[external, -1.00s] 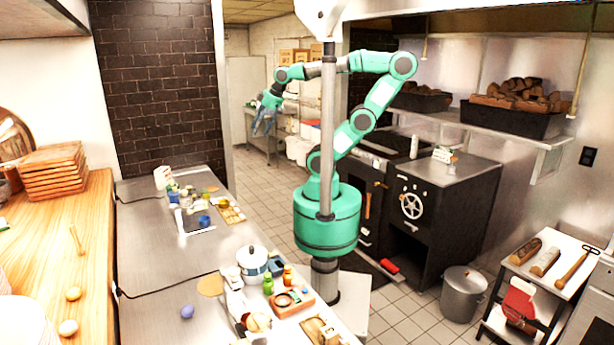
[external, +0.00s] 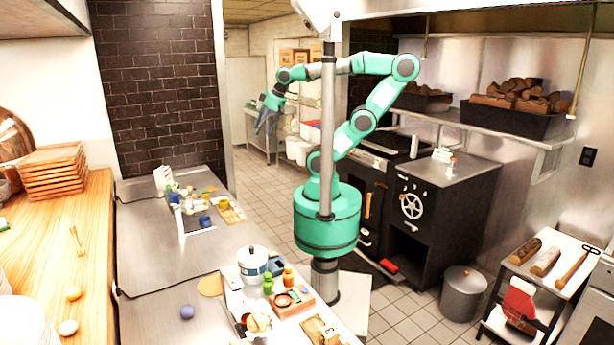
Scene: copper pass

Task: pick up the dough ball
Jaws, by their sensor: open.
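My gripper (external: 264,129) is open and empty, raised in the air at the end of my arm, with its fingers pointing down and left. It is far from the counters' small items. Two small round pieces lie on the wooden counter at the lower left: a tan one (external: 73,293) and a paler one (external: 68,328). Either could be the dough ball; I cannot tell which. A purple-blue ball (external: 187,312) lies on the steel counter (external: 160,285).
A white pot (external: 252,266), green and orange bottles and a wooden tray (external: 293,302) crowd the steel counter's near right. Stacked boards (external: 52,170) stand on the wooden counter. A black oven (external: 440,215) and a metal bin (external: 463,292) are at the right.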

